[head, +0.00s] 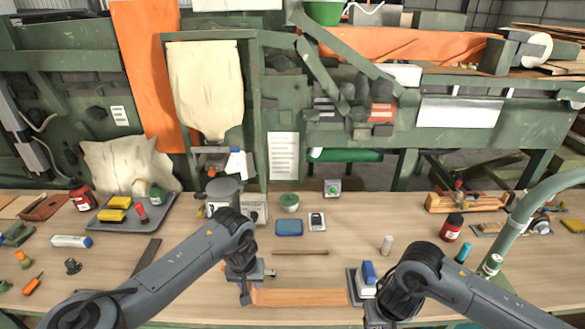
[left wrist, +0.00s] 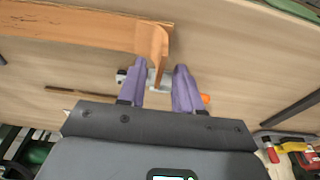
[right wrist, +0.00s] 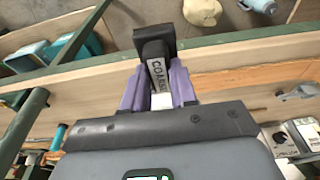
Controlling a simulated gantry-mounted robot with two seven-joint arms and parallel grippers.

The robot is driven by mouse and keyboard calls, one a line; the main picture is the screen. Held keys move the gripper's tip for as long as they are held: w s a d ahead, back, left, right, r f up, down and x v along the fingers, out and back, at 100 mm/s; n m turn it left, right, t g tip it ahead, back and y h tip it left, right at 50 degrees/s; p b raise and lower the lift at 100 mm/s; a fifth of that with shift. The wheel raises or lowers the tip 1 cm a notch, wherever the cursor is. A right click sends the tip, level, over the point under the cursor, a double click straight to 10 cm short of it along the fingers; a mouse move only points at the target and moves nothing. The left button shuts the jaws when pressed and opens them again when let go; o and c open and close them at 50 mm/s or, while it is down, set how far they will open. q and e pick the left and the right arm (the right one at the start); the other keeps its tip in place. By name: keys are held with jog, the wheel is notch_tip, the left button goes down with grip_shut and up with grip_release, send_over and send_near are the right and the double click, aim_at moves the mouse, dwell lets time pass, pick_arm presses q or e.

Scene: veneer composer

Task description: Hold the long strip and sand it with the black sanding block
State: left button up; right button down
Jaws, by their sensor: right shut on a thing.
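The long strip (head: 300,298) is a light orange-brown piece of wood lying along the front edge of the bench. It also shows in the left wrist view (left wrist: 85,30), where its end turns toward the camera. My left gripper (head: 247,290) is at the strip's left end. In the left wrist view its purple fingers (left wrist: 160,75) stand apart, with the strip's end near the tips; contact is unclear. My right gripper (right wrist: 158,82) is shut on the black sanding block (right wrist: 155,45), which has a "COARSE" label. The block is near the strip's right end; whether it touches is unclear.
A thin brown stick (head: 300,253) lies behind the strip. A grey tray (head: 105,222) is at left. A green pipe (head: 513,235) and red jar (head: 452,228) are at right.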

pick_arm(q)
jog(key=shift+w+f, duration=0.1)
jog(key=shift+f, duration=0.4)
grip_shut()
dwell(0.4)
dwell(0.5)
dwell(0.7)
